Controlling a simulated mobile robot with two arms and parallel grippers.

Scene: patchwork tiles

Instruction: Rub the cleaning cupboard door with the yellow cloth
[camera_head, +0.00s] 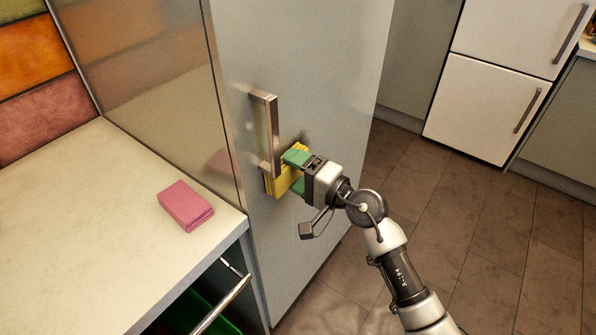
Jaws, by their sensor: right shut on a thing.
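The cleaning cupboard door (315,65) is a tall pale grey panel with a vertical metal handle (270,135). My right gripper (292,170) is shut on the yellow cloth (280,180) and holds it at the door, just below and right of the handle's lower end. The cloth appears to be against the door face; the gripper's green fingers hide part of it. A dark smudgy patch shows on the door just above the gripper. My left gripper is not in the view.
A pink folded cloth (185,205) lies on the pale countertop (90,235) at left. Below the counter's edge is an opening with a metal bar handle (225,300) and something green inside. A white fridge (490,100) stands at the back right. The tiled floor (430,210) is clear.

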